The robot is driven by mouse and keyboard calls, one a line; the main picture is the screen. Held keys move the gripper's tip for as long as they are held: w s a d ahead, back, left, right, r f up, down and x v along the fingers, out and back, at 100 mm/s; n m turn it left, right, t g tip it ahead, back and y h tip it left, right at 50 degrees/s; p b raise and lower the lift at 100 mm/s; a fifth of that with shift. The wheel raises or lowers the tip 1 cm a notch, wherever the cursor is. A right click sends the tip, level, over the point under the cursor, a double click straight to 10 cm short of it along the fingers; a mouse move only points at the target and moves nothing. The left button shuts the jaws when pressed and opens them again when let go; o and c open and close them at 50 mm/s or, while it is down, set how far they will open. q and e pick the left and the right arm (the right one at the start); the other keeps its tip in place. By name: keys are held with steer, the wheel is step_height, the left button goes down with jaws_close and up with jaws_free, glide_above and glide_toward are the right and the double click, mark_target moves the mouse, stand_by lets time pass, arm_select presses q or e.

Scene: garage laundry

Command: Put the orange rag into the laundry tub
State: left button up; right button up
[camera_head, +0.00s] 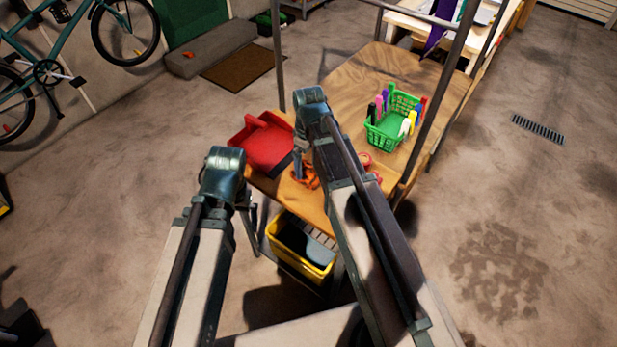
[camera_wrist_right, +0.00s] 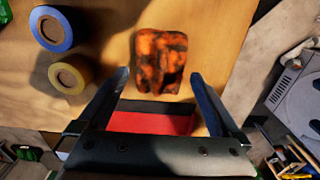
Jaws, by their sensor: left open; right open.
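The orange rag (camera_head: 309,177), crumpled with dark patches, lies on the wooden table top. My right gripper (camera_head: 300,172) is open over it in the head view, and the arm covers part of the area. In the right wrist view the rag (camera_wrist_right: 160,60) lies just ahead of the two spread fingers (camera_wrist_right: 161,82), roughly centred and not gripped. A yellow tub (camera_head: 291,255), which looks like the laundry tub, stands low below the table's near end with something grey in it. My left gripper (camera_head: 250,222) is open and empty to the left of the tub.
A red tray-like object (camera_head: 263,143) lies left of the rag. A green basket (camera_head: 386,133) with colourful items stands further back. A blue roll (camera_wrist_right: 54,29) and a yellow roll (camera_wrist_right: 70,74) lie beside the rag. Upright metal posts (camera_head: 278,60) rise at the table. Floor at right is clear.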

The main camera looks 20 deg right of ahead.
step_height(320, 180, down, 2)
steer(key=shift+f+b, duration=0.1)
steer(key=shift+b, duration=0.5)
arm_select(q)
step_height(320, 180, down, 2)
arm_select(e)
steer(key=c, duration=1.1)
steer(key=shift+c, duration=0.2)
arm_select(q)
steer(key=shift+r+p, duration=0.2)
steer(key=shift+p, duration=0.1)
arm_select(e)
steer(key=shift+r, duration=0.3)
